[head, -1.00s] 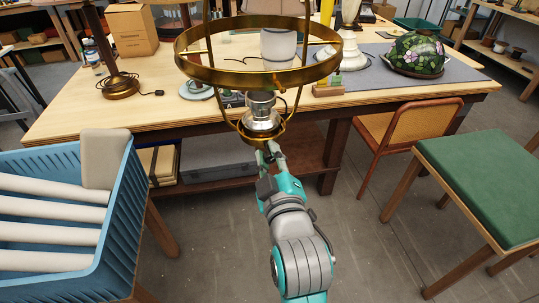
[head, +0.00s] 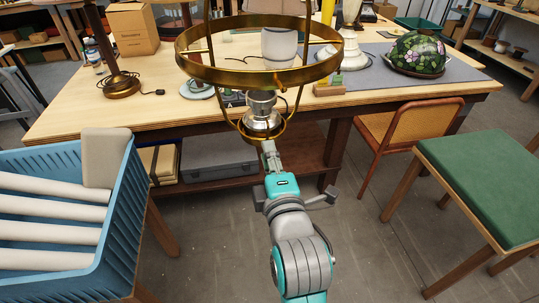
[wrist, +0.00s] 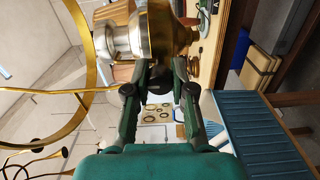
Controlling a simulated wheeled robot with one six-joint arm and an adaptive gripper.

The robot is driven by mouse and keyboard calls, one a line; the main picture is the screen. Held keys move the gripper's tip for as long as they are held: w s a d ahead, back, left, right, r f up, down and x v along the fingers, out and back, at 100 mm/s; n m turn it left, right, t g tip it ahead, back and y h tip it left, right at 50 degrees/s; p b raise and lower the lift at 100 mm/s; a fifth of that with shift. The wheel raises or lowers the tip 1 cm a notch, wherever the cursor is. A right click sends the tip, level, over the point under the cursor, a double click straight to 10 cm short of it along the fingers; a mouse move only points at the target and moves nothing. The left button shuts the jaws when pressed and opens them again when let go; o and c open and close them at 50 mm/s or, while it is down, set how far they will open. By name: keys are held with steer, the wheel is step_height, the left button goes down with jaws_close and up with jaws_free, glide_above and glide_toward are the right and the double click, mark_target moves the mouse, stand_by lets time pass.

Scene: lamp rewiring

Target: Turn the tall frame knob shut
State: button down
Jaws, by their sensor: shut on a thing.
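The tall brass lamp frame (head: 230,77) stands upright in the middle of the head view, with a wide ring on top and a silver socket (head: 262,104) in its lower part. In the wrist view its brass cup (wrist: 160,32) and the silver socket (wrist: 115,38) lie just beyond my fingers. My gripper (head: 267,147) reaches up to the frame's underside from the front. In the wrist view both fingers of my gripper (wrist: 163,68) close in at the brass cup's edge. The knob is hidden between the fingertips, so its turn cannot be seen.
The workbench (head: 180,108) is behind the frame. A blue crate (head: 120,215) with white rolls stands at left. A cane-backed chair (head: 410,125) and a green-topped table (head: 490,185) stand at right. The floor between is clear.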

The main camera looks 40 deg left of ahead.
steer(key=shift+n, duration=0.4)
steer(key=c, duration=1)
jaws_free()
steer(key=shift+o, duration=0.2)
steer(key=v, duration=0.7)
steer(key=shift+s+d, duration=0.15)
steer(key=shift+s, duration=0.05)
